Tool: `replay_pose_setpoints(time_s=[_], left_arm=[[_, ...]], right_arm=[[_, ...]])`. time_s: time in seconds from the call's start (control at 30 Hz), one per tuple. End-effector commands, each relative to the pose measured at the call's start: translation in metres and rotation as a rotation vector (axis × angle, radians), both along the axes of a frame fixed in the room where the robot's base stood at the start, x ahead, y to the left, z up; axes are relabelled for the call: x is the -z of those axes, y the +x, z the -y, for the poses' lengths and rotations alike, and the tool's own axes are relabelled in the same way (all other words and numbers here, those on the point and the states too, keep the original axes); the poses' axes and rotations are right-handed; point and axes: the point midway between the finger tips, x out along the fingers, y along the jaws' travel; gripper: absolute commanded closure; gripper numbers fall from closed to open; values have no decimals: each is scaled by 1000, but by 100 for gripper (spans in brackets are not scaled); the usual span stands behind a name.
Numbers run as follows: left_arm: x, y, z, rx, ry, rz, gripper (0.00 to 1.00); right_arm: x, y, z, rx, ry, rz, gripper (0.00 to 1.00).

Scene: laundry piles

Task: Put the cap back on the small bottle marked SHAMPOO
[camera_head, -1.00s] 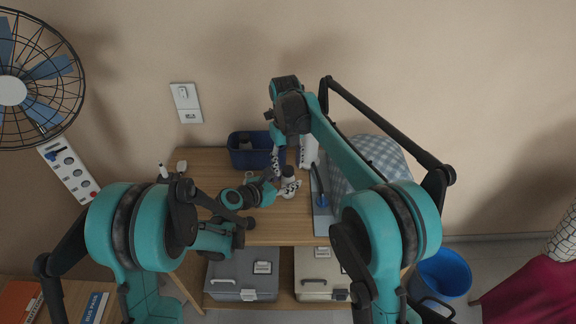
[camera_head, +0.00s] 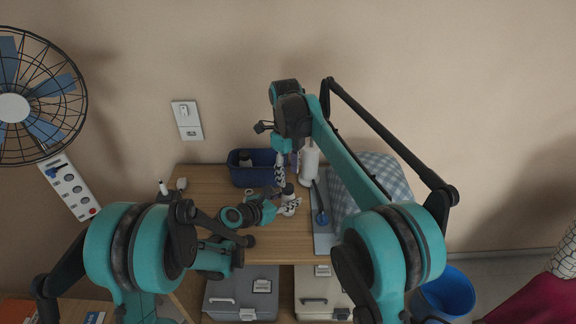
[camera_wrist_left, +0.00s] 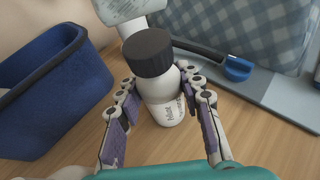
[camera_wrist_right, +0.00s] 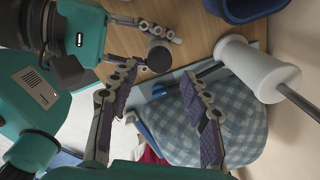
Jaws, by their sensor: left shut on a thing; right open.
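The small white bottle (camera_wrist_left: 167,108) stands upright on the wooden table in the left wrist view, its printed label too small to read surely. A dark grey cap (camera_wrist_left: 148,52) sits on its top and looks level; whether it is fully seated I cannot tell. My left gripper (camera_wrist_left: 167,95) is shut around the bottle's body, and also shows in the head view (camera_head: 290,207). The cap shows from above in the right wrist view (camera_wrist_right: 159,58). My right gripper (camera_wrist_right: 160,74) is open and empty, its fingers spread above the capped bottle and apart from it.
A blue bin (camera_head: 247,174) stands behind on the table (camera_head: 215,184). A white cylinder (camera_head: 309,163) stands close behind the bottle. At right are a grey board (camera_head: 322,238) with a blue-ended tool (camera_head: 321,217) and a blue checked cloth item (camera_head: 382,178). The table's front left is clear.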

Motion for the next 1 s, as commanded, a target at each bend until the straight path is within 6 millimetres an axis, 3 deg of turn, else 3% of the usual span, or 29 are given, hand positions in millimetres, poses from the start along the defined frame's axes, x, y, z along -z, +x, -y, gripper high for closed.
replay_pose_setpoints(time_s=[1.0], left_arm=[[0,0,0,0,0,0,100]], right_arm=[[-16,1,0,-2545,-14,-45,53]])
